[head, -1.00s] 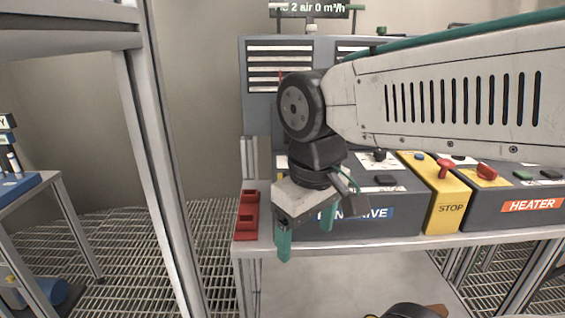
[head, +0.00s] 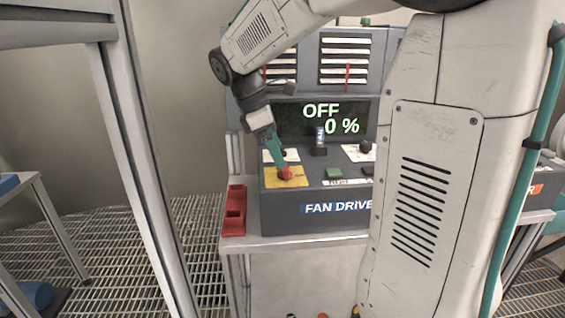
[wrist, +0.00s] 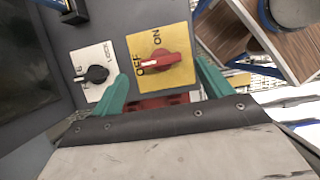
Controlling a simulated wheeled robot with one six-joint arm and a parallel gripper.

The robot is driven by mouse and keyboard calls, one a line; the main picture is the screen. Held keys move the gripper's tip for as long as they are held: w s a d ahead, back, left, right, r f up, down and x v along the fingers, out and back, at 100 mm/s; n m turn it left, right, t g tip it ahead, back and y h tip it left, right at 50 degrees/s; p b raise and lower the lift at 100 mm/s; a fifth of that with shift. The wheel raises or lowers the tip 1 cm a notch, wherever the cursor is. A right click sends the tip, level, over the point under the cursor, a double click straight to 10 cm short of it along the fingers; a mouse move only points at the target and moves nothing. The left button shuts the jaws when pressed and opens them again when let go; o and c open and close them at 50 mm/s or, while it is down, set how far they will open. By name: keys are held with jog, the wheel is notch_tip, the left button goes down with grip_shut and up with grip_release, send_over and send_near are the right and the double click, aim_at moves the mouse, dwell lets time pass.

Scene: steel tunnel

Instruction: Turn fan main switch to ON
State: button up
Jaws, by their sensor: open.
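The fan main switch is a red rotary knob (head: 286,173) on a yellow plate (head: 298,181) at the left end of the FAN DRIVE box (head: 290,212). In the wrist view the knob (wrist: 168,63) has its white mark at the OFF label; ON is printed to the upper right of OFF. My gripper (head: 279,156) is right over the knob in the head view. In the wrist view my gripper (wrist: 161,72) is open, one green finger each side of the yellow plate. I cannot tell whether a finger touches the knob.
The display (head: 320,118) reads OFF and 0 %. A black selector knob (wrist: 97,74) on a white plate is left of the switch in the wrist view. A red tray (head: 235,211) stands left of the box. My arm hides the console's right part.

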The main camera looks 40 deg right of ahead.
aim_at(285, 170)
jog(key=shift+x, duration=2.15)
jog(key=c, duration=1)
